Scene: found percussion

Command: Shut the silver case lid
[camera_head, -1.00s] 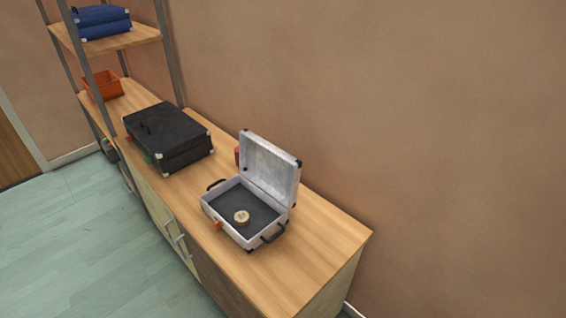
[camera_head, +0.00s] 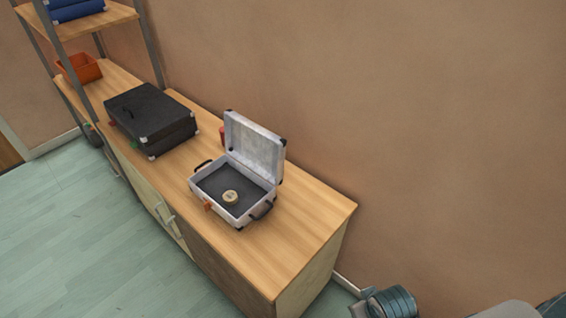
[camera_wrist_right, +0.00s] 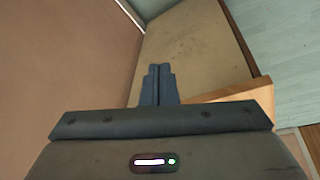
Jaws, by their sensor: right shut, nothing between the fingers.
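The silver case (camera_head: 237,182) stands open on the wooden cabinet top. Its lid (camera_head: 255,147) is raised, roughly upright, on the side towards the wall. A small round gold-coloured object (camera_head: 230,196) lies on the dark lining inside the base. An orange tag hangs at the near side of the case, and dark handles show at its ends. My right gripper (camera_wrist_right: 158,72) is shut and empty in the right wrist view, with the case out of that view. My left gripper is not seen.
A black case (camera_head: 150,118) lies shut on the cabinet (camera_head: 300,235), left of the silver one. A red object (camera_head: 222,135) is partly hidden behind the silver lid. A shelf rack with an orange bin (camera_head: 80,68) and a blue case (camera_head: 76,10) stands far left. Cabinet top nearest me is clear.

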